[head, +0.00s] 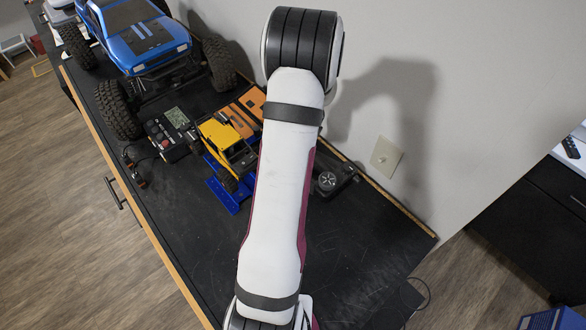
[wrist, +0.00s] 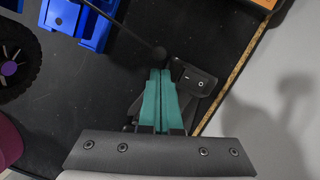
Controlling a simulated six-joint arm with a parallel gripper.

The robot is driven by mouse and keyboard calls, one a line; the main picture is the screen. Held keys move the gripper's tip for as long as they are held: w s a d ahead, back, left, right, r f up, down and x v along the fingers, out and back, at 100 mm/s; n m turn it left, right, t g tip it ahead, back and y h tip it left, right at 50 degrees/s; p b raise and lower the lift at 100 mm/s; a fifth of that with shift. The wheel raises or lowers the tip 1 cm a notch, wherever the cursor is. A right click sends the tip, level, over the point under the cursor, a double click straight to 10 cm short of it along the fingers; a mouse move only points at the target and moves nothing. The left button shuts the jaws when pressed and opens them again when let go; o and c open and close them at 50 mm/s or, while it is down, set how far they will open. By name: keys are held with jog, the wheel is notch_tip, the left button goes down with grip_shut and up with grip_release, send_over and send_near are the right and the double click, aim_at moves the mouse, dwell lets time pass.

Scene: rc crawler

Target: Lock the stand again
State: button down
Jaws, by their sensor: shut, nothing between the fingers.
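A blue stand (head: 231,194) lies on the black bench top beside and under a small yellow crawler (head: 228,146). Part of the blue stand (wrist: 66,15) shows at the top left of the wrist view. A thin black rod with a ball end (wrist: 159,53) reaches from the top edge past the stand. My gripper (wrist: 160,72) has teal fingers pressed together and empty. Their tips are just below the ball in the picture; I cannot tell if they touch it. In the head view my arm hides the gripper.
A black switch box (wrist: 198,80) lies right beside my fingers. A black wheel with a purple hub (wrist: 9,69) is at the left. A large blue crawler (head: 145,37) and a control box with a screen (head: 175,118) stand farther along the bench. The wall borders its right side.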

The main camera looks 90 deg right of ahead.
jog(key=s, duration=0.1)
jog(key=s+a, duration=0.1)
jog(key=s, duration=0.1)
jog(key=shift+a+r, duration=0.25)
jog(key=shift+r, duration=0.15)
jog(key=v, duration=0.9)
jog(key=shift+w+a+r, duration=0.1)
jog(key=shift+w+r, duration=0.05)
jog(key=shift+r, duration=0.05)
